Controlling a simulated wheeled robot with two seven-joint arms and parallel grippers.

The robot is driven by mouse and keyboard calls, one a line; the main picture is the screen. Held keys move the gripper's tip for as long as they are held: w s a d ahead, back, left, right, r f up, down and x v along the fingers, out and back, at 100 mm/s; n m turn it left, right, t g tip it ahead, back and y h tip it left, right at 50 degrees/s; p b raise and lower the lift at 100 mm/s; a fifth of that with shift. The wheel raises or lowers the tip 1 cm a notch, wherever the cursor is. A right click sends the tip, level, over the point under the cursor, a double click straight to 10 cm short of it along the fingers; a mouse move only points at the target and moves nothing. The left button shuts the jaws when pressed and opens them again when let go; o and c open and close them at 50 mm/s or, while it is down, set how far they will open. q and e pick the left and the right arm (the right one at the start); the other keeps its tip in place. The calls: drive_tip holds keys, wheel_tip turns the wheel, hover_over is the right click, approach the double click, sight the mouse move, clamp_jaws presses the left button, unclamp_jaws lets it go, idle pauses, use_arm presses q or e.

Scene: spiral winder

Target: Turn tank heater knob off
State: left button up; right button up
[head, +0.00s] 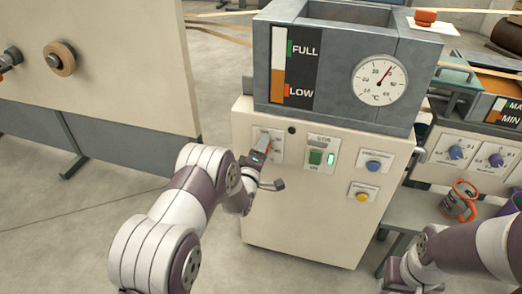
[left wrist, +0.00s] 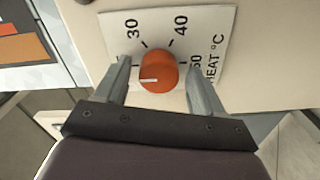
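The heater knob (left wrist: 158,72) is round and orange, on a white dial plate (left wrist: 210,25) marked 30, 40, 50 and "HEAT °C". Its white pointer line points left in the left wrist view. My left gripper (left wrist: 161,86) is open, with one finger on each side of the knob and a small gap on both sides. In the head view my left gripper (head: 262,163) is at the upper left of the cream tank cabinet (head: 295,215), largely covering the dial plate. My right arm (head: 455,255) is at the lower right; its finger opening cannot be made out.
The grey tank (head: 335,50) above carries a level gauge (head: 292,65) and a temperature dial (head: 380,80). A green switch (head: 316,157), a blue knob (head: 374,165) and a yellow knob (head: 362,196) are to the right. An orange-handled jug (head: 458,205) stands on a side table.

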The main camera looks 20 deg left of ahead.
use_arm(q)
drive_tip(key=s+p, duration=0.2)
drive_tip(key=s, duration=1)
drive_tip(key=shift+s+a+p, duration=0.2)
drive_tip(key=shift+s+p, duration=0.1)
drive_tip(key=shift+s, duration=0.05)
